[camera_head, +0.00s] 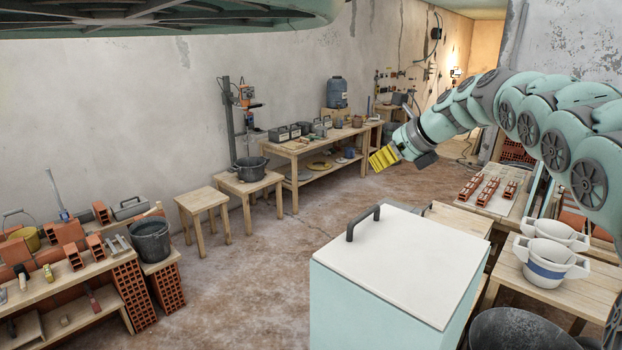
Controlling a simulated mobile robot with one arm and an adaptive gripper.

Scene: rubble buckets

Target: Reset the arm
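My arm reaches in from the right edge and bends down toward the middle of the view. My gripper (382,159), with yellow ridged fingers, hangs in the air at its end, pointing down and left. It appears above and behind the white-lidded box. The fingers look close together, but their gap is too small to make out. I see no object clearly held in them.
A pale box with a white lid (410,262) and dark handle fills the front. White buckets (550,262) stand on a wooden table at right. A dark bucket (250,168) sits on a stool (245,188). Bricks and another bucket (151,240) are at left. Open floor (260,250) lies between.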

